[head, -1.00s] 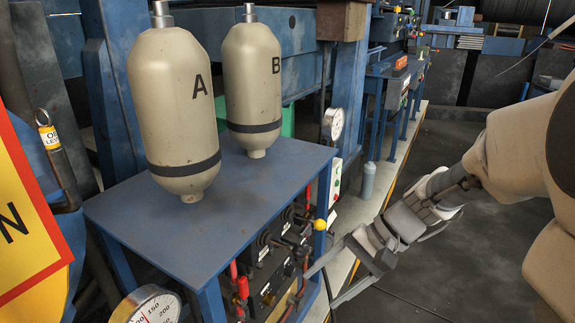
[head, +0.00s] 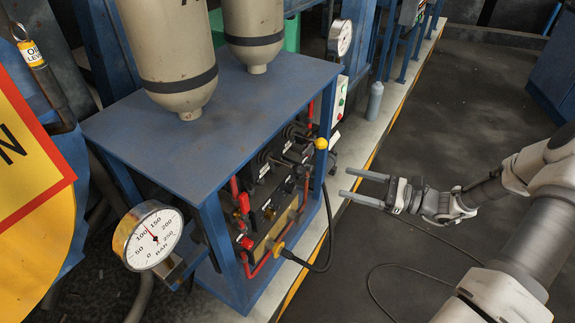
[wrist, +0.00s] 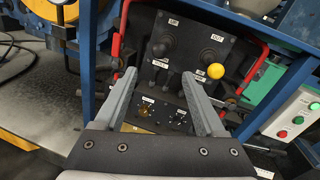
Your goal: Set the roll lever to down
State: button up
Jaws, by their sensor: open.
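The control panel (wrist: 190,50) under the blue bench top carries a lever with a black knob (wrist: 158,48) and a lever with a yellow knob (wrist: 215,71). The small white labels are too small to read surely, so I cannot tell which is the roll lever. In the head view, the yellow knob (head: 321,143) sticks out at the panel's upper right. My gripper (head: 341,181) is open and empty, to the right of the panel, its fingers pointing left at it. In the wrist view, my gripper (wrist: 160,75) has its fingers spread below the knobs, holding neither.
The blue bench top (head: 215,110) overhangs the panel and bears two beige bottles. A pressure gauge (head: 153,238) stands at the front left. A black cable (head: 328,230) loops beside the frame. Floor on the right is mostly clear.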

aim_at(295, 170)
jog(key=b+x, duration=0.2)
jog(key=x, duration=1.5)
jog(key=shift+a, duration=0.15)
jog(key=shift+c, duration=0.2)
grip_shut()
jog(key=shift+s+b, duration=0.1)
jog(key=shift+b, duration=0.2)
